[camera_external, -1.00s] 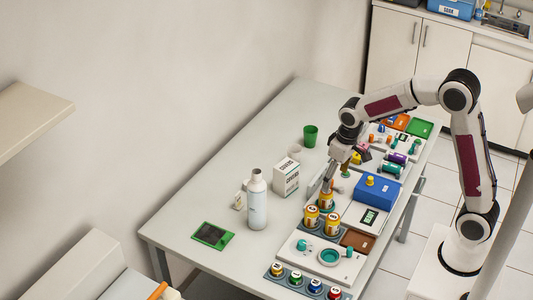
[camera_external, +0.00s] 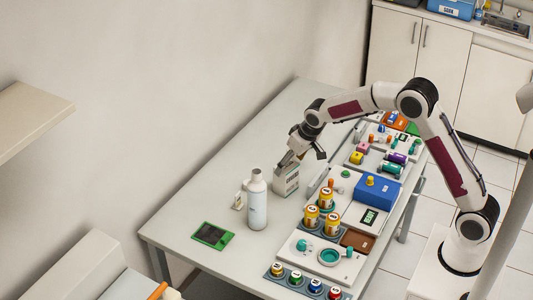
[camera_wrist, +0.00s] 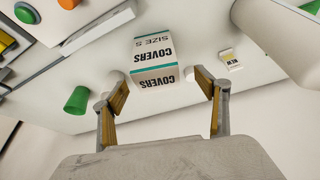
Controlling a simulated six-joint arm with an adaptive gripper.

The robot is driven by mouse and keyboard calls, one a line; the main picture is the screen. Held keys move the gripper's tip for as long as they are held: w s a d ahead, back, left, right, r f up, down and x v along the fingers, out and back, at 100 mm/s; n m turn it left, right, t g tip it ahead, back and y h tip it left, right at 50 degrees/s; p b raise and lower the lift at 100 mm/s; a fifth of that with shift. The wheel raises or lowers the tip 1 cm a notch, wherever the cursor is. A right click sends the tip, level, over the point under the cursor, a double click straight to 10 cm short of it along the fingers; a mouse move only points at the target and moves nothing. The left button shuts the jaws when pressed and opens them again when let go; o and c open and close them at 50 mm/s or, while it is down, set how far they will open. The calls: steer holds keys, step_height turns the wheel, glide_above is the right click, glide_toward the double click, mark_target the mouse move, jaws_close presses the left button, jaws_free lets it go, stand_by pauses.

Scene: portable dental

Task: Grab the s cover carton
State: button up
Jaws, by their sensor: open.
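The s cover carton (camera_external: 286,181) is a small white box with dark lettering and a green band, upright on the table. In the wrist view the carton (camera_wrist: 153,58) reads "COVERS SIZE S" and sits ahead of the fingertips, roughly centred between them. My gripper (camera_wrist: 163,82) is open, with one finger to each side of the carton's near end. In the external view my gripper (camera_external: 293,157) is at the top of the carton and partly hides it. I cannot tell whether a finger touches it.
A white bottle (camera_external: 257,203) stands close to the carton, left in the external view. A small white card (camera_external: 239,200) is beside the bottle. A green cup (camera_wrist: 76,100) is near the left finger in the wrist view. Trays with jars (camera_external: 311,217) line the table's right side.

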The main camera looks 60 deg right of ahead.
steer(key=shift+f, duration=0.1)
stand_by(0.3)
steer(key=shift+x, duration=1.2)
steer(key=shift+w+d+f, duration=0.15)
steer(key=shift+d+f, duration=0.05)
steer(key=shift+f, duration=0.7)
steer(key=shift+w+d+f, duration=0.1)
steer(key=shift+d+f, duration=0.15)
steer(key=shift+f, duration=0.65)
steer(key=shift+x, duration=0.8)
steer(key=c, duration=1.3)
